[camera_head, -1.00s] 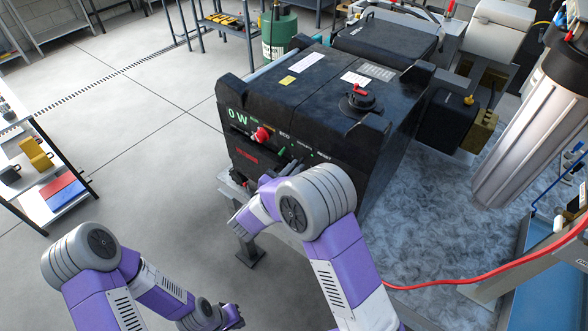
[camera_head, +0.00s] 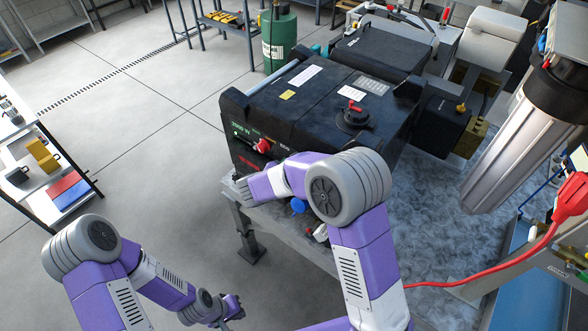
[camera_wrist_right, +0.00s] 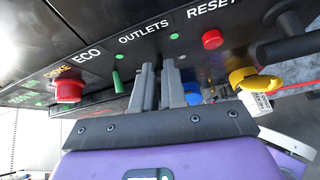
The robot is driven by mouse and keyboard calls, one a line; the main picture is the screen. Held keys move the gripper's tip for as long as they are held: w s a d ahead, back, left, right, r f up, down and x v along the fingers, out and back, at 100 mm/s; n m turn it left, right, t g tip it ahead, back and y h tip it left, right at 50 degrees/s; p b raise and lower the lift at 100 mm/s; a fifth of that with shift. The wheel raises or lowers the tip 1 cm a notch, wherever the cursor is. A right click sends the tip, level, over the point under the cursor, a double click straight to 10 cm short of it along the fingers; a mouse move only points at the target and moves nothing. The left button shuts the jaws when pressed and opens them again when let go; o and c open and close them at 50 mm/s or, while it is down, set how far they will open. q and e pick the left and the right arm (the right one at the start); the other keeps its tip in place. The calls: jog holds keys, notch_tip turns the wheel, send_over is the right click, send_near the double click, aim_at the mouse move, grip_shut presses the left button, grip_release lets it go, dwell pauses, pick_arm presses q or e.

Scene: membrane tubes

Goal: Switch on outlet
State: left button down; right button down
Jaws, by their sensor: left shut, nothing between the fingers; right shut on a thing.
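The black generator (camera_head: 330,105) stands on a metal bench with its control panel facing my arms. In the right wrist view, the panel (camera_wrist_right: 92,55) carries an OUTLETS label (camera_wrist_right: 140,34) with a lit green lamp (camera_wrist_right: 175,37) beside it. My right gripper (camera_wrist_right: 159,72) is shut at the panel below this label. The outlet switch is between its fingers and mostly hidden by them. In the head view my right arm hides this part of the panel. My left gripper (camera_head: 234,309) is shut and empty, low over the floor, away from the generator.
A red knob (camera_wrist_right: 69,90), a green toggle (camera_wrist_right: 117,80), a red button (camera_wrist_right: 212,40), a blue socket (camera_wrist_right: 193,94) and a yellow part (camera_wrist_right: 252,80) surround my right gripper closely. A red cable (camera_head: 470,280) crosses the bench at right. Open floor lies at left.

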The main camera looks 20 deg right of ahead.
jog(key=shift+y, duration=0.3)
jog(key=c, duration=1.2)
grip_release()
jog(key=shift+r, duration=0.1)
jog(key=v, duration=0.7)
jog(key=shift+s+a+r, duration=0.1)
jog(key=shift+a+r, duration=0.1)
